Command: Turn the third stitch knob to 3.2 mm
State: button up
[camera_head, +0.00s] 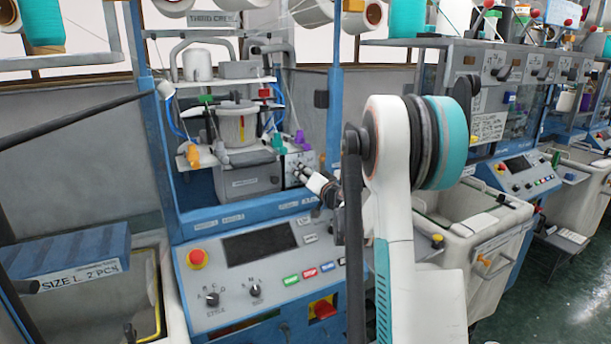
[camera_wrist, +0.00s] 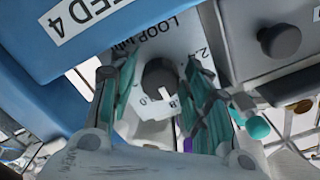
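In the wrist view a round dark knob (camera_wrist: 160,78) with a white pointer mark sits on a pale plate (camera_wrist: 178,36) lettered "LOOP" with "2.4" at the right. Much of the scale is hidden, and I cannot read the setting. My gripper (camera_wrist: 161,85) has its teal-padded fingers on either side of the knob, apparently with small gaps. In the head view my gripper (camera_head: 311,178) is small and partly hidden by my arm, at the right side of the grey unit (camera_head: 247,184). I cannot tell there which knob it faces.
In the wrist view another dark knob (camera_wrist: 280,42) stands to the right, and a blue part (camera_wrist: 100,50) carries a "FEED 4" label. In the head view a blue upright (camera_head: 333,110) stands close to my arm. A control panel (camera_head: 250,275) with a red button (camera_head: 197,258) lies below.

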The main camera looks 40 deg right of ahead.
jog(key=c, duration=0.6)
jog(key=shift+c, duration=0.2)
jog(key=shift+m, duration=0.4)
jog(key=m, duration=0.2)
jog(key=shift+m, duration=0.4)
jog(key=m, duration=0.4)
jog(key=shift+m, duration=0.3)
jog(key=m, duration=0.3)
jog(key=shift+m, duration=2.2)
